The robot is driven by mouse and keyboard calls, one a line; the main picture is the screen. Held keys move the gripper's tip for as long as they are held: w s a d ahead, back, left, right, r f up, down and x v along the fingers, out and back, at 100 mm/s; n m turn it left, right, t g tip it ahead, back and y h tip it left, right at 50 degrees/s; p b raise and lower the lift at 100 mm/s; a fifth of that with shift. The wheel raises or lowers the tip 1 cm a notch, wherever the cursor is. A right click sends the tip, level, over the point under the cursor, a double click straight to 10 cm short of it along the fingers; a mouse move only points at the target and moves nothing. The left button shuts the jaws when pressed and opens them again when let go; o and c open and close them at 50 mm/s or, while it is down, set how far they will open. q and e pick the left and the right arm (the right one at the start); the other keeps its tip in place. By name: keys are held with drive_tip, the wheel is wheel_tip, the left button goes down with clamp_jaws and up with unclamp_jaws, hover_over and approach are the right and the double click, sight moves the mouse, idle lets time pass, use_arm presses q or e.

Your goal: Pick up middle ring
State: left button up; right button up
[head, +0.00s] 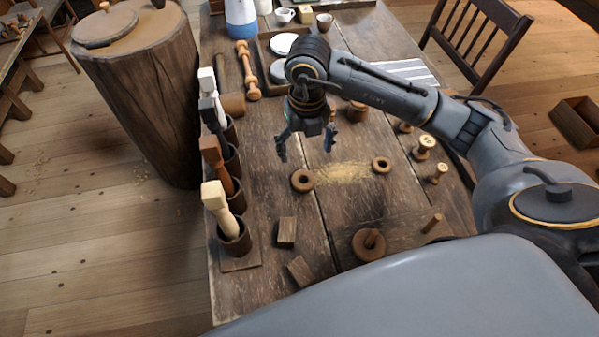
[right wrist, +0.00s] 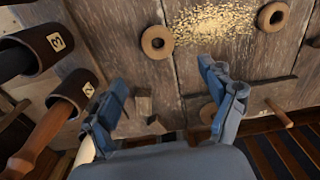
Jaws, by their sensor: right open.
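Two dark brown wooden rings lie flat on the table at either end of a patch of sawdust: a left ring (head: 302,187) and a right ring (head: 381,171). The right wrist view also shows the left ring (right wrist: 146,45) and the right ring (right wrist: 262,20). A wider round brown piece with a peg (head: 360,253) lies nearer me. I cannot tell which ring counts as the middle one. My right gripper (head: 305,153) is open and empty above the table, close to the left ring in the picture, apart from it. My left gripper is not in view.
Mallets stand in dark cups (head: 233,243) along the left edge. Wooden blocks (head: 286,232) lie near the front. Small spools (head: 424,148) stand at the right, and a loose peg (head: 432,222) lies nearby. A tray (head: 266,66) with white discs is behind. Sawdust (head: 343,174) covers the middle.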

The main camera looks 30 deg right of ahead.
hover_over(303, 183)
drive_tip(key=f, duration=0.4)
drive_tip(key=shift+s+d+f, duration=0.2)
drive_tip(key=shift+f, duration=0.2)
drive_tip(key=shift+w+f, duration=0.1)
drive_tip(key=shift+f, duration=0.5)
wheel_tip(303, 183, down, 4)
drive_tip(key=shift+w+a+f+p, duration=0.1)
drive_tip(key=shift+a+f+p, duration=0.05)
drive_tip(key=shift+p, duration=0.6)
drive_tip(key=shift+f, duration=0.3)
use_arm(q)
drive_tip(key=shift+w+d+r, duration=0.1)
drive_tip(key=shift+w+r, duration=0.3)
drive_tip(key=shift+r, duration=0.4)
use_arm(e)
drive_tip(key=shift+f, duration=0.1)
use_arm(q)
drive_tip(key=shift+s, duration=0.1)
use_arm(e)
drive_tip(key=c, duration=1)
